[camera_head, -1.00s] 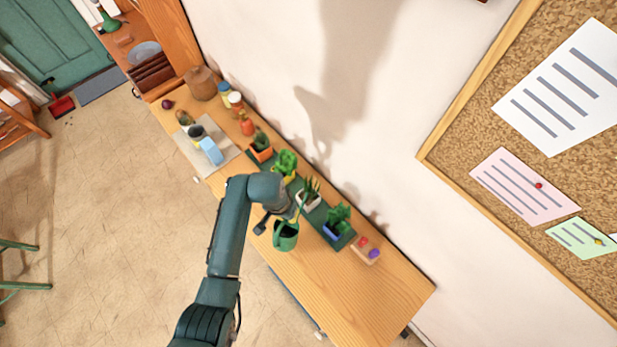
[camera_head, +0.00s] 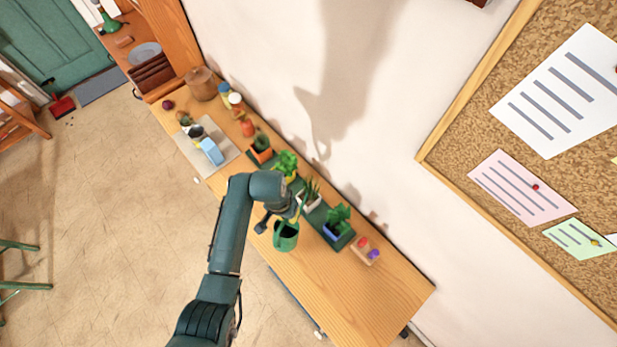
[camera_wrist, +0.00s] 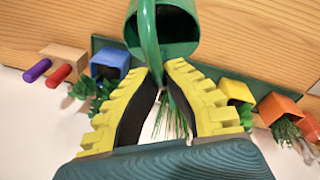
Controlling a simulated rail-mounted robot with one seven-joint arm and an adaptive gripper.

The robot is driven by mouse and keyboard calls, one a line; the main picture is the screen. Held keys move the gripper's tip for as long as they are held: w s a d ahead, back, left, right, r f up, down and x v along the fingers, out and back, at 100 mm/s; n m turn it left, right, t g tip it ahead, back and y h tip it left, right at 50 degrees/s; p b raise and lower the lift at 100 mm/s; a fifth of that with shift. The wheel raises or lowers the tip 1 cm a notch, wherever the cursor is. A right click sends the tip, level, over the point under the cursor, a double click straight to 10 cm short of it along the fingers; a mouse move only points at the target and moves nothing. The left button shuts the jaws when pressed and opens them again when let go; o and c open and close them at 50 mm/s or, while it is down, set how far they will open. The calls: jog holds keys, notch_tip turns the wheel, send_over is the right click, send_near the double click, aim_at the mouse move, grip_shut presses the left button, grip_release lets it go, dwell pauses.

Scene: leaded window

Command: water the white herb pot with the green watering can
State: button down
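The green watering can (camera_head: 286,237) hangs in my gripper (camera_head: 283,214) above the front part of the wooden bench. In the wrist view, the can (camera_wrist: 182,47) lies just beyond my gripper (camera_wrist: 161,72), whose yellow fingers close around its green handle. The can's spout side points toward the white herb pot (camera_head: 313,204), which holds a spiky green plant. The white pot stands on a dark green tray (camera_head: 318,216). In the wrist view, the spiky leaves (camera_wrist: 171,117) show between my fingers, and the pot itself is hidden. I see no water flowing.
A small block with red and purple pegs (camera_head: 365,251) lies beyond the blue pot. The bench's right end (camera_head: 370,300) is clear.

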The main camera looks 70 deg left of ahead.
jog(key=shift+r, duration=0.1)
jog(key=shift+s+d+f+t+y, duration=0.15)
jog(key=shift+s+d+f+y, duration=0.05)
jog(key=shift+f, duration=0.2)
jog(key=shift+s+d+f+t+y, duration=0.15)
jog(key=shift+f+y, duration=0.05)
jog(key=shift+f, duration=0.2)
jog(key=shift+s+d+f+t+y, duration=0.1)
jog(key=shift+f+t+y, duration=0.2)
jog(key=shift+f+y, duration=0.1)
jog(key=shift+w+p+v, duration=0.25)
jog(key=shift+p+v, duration=0.65)
jog(key=shift+v, duration=0.25)
jog(key=shift+w+v, duration=0.2)
jog(key=shift+v, duration=0.75)
jog(key=shift+w+v, duration=0.2)
jog(key=shift+v, duration=0.75)
jog(key=shift+a+r, duration=0.1)
jog(key=shift+a, duration=0.15)
